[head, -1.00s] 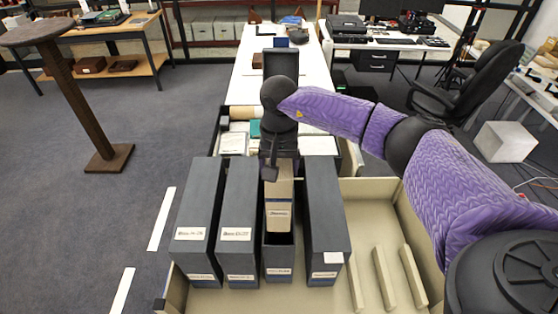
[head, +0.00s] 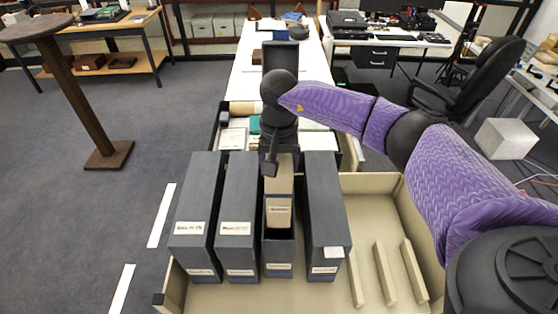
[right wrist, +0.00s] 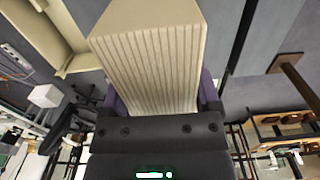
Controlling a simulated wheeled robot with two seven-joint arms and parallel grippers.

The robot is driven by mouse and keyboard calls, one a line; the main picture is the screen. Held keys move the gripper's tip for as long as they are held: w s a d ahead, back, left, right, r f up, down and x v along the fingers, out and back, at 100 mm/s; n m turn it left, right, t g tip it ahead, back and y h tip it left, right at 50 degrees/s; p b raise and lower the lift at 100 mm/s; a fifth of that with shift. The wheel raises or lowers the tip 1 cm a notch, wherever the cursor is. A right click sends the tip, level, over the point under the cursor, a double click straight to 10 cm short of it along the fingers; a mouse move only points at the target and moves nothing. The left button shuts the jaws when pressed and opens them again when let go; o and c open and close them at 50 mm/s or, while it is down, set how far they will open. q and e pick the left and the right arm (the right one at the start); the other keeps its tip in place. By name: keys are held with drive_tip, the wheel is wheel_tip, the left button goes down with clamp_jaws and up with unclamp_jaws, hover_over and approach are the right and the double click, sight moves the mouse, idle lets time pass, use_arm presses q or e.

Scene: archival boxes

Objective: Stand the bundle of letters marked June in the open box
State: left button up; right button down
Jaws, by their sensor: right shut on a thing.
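A cream bundle of letters (head: 279,190) with a small label on its front is upright in my right gripper (head: 272,165); the label is too small to read. The gripper is shut on its upper part. The open box (head: 278,262) is dark grey with a pale label, between closed boxes. The bundle is over the box's opening, toward its back; dark interior shows below and in front of it. I cannot tell whether it touches the box floor. In the right wrist view the bundle's ridged side (right wrist: 160,65) fills the middle between the fingers. My left gripper is out of view.
Two closed grey boxes (head: 236,205) stand left of the open box, and one taller-looking box (head: 324,205) stands close on its right. All sit in a cream tray (head: 350,184) with free room and low ribs at right. A crate of papers (head: 237,108) lies behind.

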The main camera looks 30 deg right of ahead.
drive_tip(key=shift+f+b, duration=2.35)
drive_tip(key=shift+f, duration=0.3)
drive_tip(key=shift+f+b, duration=2.3)
drive_tip(key=shift+f, duration=0.2)
